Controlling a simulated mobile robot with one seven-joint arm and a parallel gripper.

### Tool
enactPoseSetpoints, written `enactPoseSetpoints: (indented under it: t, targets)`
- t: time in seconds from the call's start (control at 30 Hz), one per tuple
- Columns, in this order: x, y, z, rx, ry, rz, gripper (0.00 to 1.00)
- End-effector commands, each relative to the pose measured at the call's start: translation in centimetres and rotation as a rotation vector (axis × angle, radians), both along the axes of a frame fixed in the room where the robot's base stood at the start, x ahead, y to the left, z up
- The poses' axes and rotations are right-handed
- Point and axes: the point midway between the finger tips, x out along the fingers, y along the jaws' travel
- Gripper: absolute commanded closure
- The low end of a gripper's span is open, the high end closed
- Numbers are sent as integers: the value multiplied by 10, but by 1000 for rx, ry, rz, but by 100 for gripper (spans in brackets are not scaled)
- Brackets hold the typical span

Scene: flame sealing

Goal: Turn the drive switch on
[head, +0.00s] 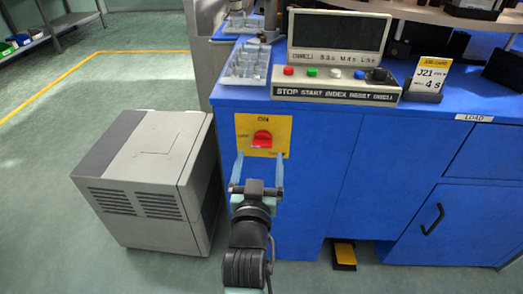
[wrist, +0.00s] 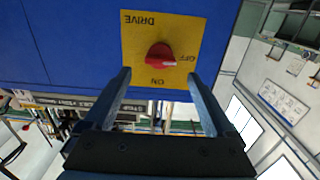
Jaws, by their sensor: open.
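The drive switch is a red knob (head: 262,138) on a yellow plate (head: 244,122), set in the blue cabinet's front at upper left. In the wrist view the red knob (wrist: 158,56) shows a pale mark that points right, toward the word OFF. My gripper (head: 259,160) is open and empty in front of the plate. In the wrist view its fingers (wrist: 158,76) stand one to each side below the knob, not closed on it.
A control panel (head: 335,92) with coloured buttons stands on the blue cabinet (head: 385,150), beside a clear tray (head: 243,66) and a job card (head: 430,75). A grey box unit (head: 145,175) stands on the floor left. A yellow-and-black pedal (head: 344,255) lies below.

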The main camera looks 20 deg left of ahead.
Motion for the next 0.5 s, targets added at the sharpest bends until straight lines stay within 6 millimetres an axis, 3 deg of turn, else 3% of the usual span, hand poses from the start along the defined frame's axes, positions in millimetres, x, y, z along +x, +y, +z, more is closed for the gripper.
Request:
enactPoseSetpoints:
  t: [0.2,0.5]
  targets:
    - [31,9,-1,2,-2,-1,10]
    - [47,14,0,1,-1,0,10]
